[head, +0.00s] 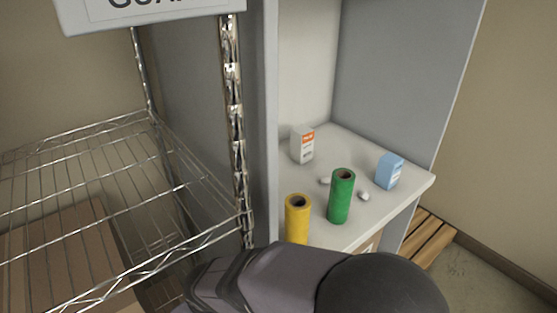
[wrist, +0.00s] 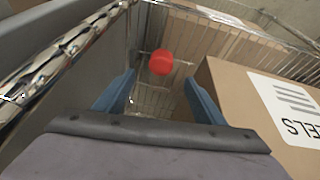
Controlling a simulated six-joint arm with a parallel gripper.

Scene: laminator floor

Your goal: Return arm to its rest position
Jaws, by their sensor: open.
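My gripper (wrist: 160,92) shows in the wrist view with its two blue fingers spread apart and nothing between them. It points down over wire shelving, beside a cardboard box. In the head view my dark arm crosses the bottom edge, and the gripper's fingers are not visible there.
A wire rack (head: 120,190) stands left of a grey cabinet. The cabinet shelf (head: 413,187) holds a yellow roll (head: 297,220), a green roll (head: 341,196), a white-orange box (head: 302,145) and a blue box (head: 389,171). The wrist view shows a red round object (wrist: 161,62) and a labelled carton (wrist: 235,95).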

